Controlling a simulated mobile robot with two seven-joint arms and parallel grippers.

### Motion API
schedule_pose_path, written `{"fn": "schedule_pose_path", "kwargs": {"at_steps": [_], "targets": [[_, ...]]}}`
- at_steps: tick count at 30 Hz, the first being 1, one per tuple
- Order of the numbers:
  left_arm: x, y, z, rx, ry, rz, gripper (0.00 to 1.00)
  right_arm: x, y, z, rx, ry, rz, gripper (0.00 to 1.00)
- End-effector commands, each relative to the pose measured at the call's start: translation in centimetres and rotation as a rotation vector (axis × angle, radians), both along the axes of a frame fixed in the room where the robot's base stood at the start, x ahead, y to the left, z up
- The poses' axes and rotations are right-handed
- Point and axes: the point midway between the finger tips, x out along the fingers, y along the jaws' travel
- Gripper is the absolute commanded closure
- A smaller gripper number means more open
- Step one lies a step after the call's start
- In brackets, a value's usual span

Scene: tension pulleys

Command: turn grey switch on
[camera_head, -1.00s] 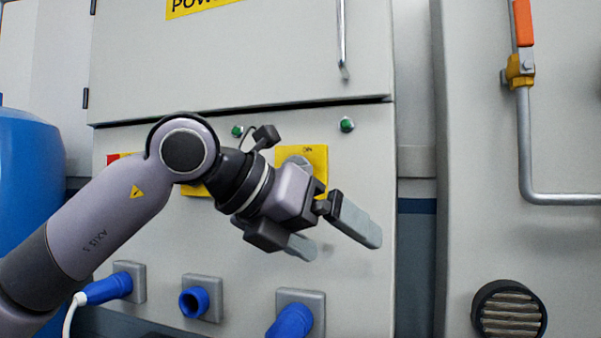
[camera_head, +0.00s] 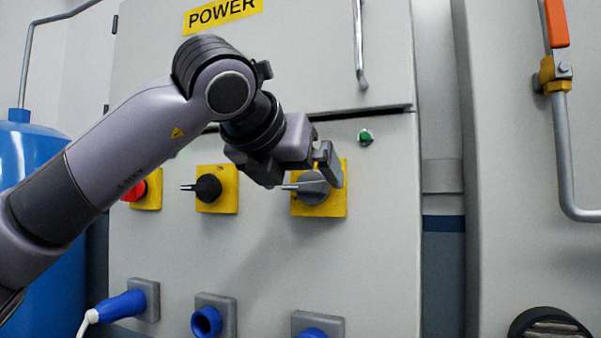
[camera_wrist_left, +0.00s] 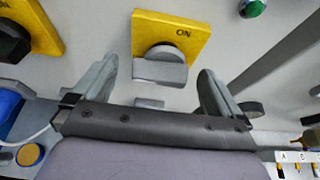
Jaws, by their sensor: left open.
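The grey switch (camera_head: 315,190) is a round knob with a thin pointer to the left, on a yellow plate (camera_head: 336,206) on the cabinet front. In the wrist view the grey switch (camera_wrist_left: 160,68) shows with its handle bar crosswise, below the word ON on the yellow plate (camera_wrist_left: 192,28). My left gripper (camera_head: 302,168) is open at the upper part of the switch and hides some of it. In the wrist view my left gripper (camera_wrist_left: 158,78) has its two fingers apart, one on each side of the knob. I cannot tell whether they touch it. My right gripper is out of view.
A black switch (camera_head: 208,188) and a red switch (camera_head: 134,191) sit left on yellow plates. A green light (camera_head: 366,137) is above right. Blue sockets (camera_head: 206,322) line the panel below. A metal door handle (camera_head: 359,45) is above. A blue tank (camera_head: 32,150) stands left.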

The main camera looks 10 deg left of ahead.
Motion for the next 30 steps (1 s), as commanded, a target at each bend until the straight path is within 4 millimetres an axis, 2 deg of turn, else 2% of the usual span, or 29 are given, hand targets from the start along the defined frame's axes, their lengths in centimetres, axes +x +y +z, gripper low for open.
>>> {"fn": "schedule_pose_path", "kwargs": {"at_steps": [4,11,12,14,15,17,30], "targets": [[0.81,-0.20,-0.30,0.000,-0.001,-0.001,0.00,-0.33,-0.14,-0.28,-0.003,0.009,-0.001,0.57],[0.90,-0.22,-0.40,0.000,-0.001,-0.001,0.00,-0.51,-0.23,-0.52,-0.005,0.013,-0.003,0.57],[0.90,-0.23,-0.40,0.000,-0.001,-0.001,0.06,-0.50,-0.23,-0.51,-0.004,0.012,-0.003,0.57],[0.89,-0.22,-0.40,0.000,-0.001,-0.001,0.26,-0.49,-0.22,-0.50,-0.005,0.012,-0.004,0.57],[0.89,-0.22,-0.40,0.000,-0.001,-0.001,0.39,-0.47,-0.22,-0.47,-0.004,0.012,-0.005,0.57],[0.88,-0.22,-0.39,0.000,-0.001,-0.002,0.56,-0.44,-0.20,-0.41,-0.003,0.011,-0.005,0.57],[0.82,-0.39,-0.34,0.078,-0.015,-0.002,0.56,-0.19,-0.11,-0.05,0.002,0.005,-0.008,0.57]]}}
